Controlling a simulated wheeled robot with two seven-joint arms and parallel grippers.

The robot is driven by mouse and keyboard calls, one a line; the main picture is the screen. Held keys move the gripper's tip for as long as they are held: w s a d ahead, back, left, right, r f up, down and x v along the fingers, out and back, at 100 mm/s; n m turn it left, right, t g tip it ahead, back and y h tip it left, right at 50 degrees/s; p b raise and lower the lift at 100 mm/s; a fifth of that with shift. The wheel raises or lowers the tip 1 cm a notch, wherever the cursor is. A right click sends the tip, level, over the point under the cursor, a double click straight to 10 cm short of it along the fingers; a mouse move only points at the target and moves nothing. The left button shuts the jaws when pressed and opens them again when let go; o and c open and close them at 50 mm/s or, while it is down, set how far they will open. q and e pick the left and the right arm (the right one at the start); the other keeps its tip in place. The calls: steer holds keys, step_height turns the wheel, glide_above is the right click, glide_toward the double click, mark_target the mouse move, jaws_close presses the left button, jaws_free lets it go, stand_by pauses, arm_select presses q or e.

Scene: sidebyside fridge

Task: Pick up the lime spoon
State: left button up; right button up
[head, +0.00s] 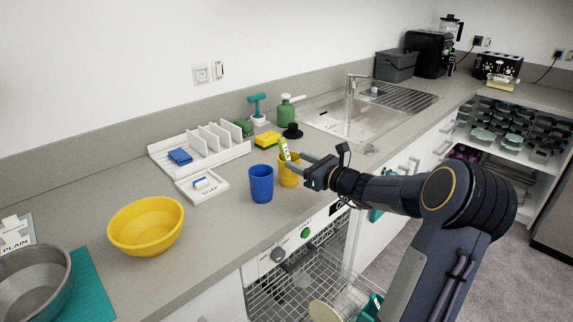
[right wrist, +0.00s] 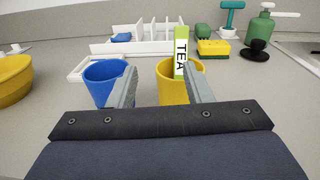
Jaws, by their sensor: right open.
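The lime spoon (head: 284,149) stands upright, slightly tilted, in the yellow cup (head: 288,177) on the counter. In the right wrist view only a flat lime part of the spoon (right wrist: 181,52), marked TEA, shows above the rim of the yellow cup (right wrist: 172,88); its lower part is hidden in the cup. My right gripper (head: 297,161) is open and empty, close to the cup. In the right wrist view the spoon is ahead of the gap between the fingers (right wrist: 160,78), nearer the right finger. My left gripper is not in view.
A blue cup (head: 261,184) stands just left of the yellow cup. A soap dish (head: 202,185), white rack (head: 220,143), sponge (head: 267,139) and green soap bottle (head: 286,113) are behind. A yellow bowl (head: 146,226) is left. The open dishwasher rack (head: 300,285) is below the counter edge.

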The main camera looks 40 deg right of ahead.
mark_target(286, 149)
steer(key=shift+m+t+h, duration=0.3)
steer(key=shift+m+h, duration=0.2)
steer(key=shift+m, duration=0.2)
steer(key=w, duration=0.2)
steer(key=w+d+p, duration=0.1)
steer(key=w, duration=0.2)
steer(key=w+d, duration=0.1)
steer(key=w, duration=0.2)
steer(key=shift+f, duration=0.2)
steer(key=shift+s, duration=0.1)
steer(key=shift+c, duration=0.4)
jaws_close()
